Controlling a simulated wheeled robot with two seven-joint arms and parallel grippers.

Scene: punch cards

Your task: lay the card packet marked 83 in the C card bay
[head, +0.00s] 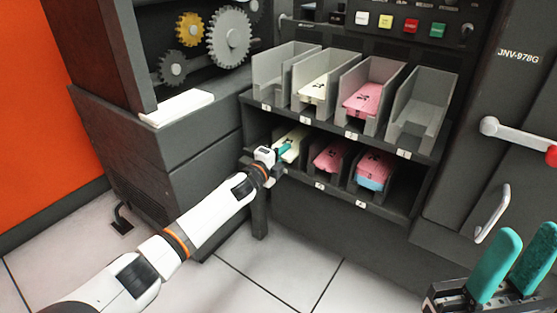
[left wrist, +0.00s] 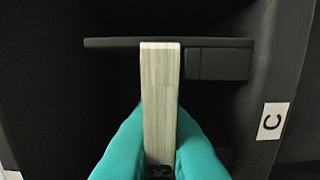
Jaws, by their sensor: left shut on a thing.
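My left gripper (head: 283,151) reaches to the lower-left bay of the card rack. Its teal fingers are shut on a pale card packet (left wrist: 160,95), seen edge-on between them in the left wrist view. In the head view the pale packet (head: 293,143) shows at that bay, partly hidden by the gripper. Its number cannot be read. A white label C (left wrist: 271,121) is on a dark face to the right of the packet in the left wrist view. Bay labels are too small to read in the head view. My right gripper (head: 524,250) is open and empty at lower right.
The upper row has empty bays at its left (head: 285,75) and right (head: 420,110), with a cream packet (head: 315,89) and a pink packet (head: 364,99) between. Below are a pink packet (head: 329,157) and a pink-and-blue stack (head: 374,172). Dark dividers stand close around the left gripper.

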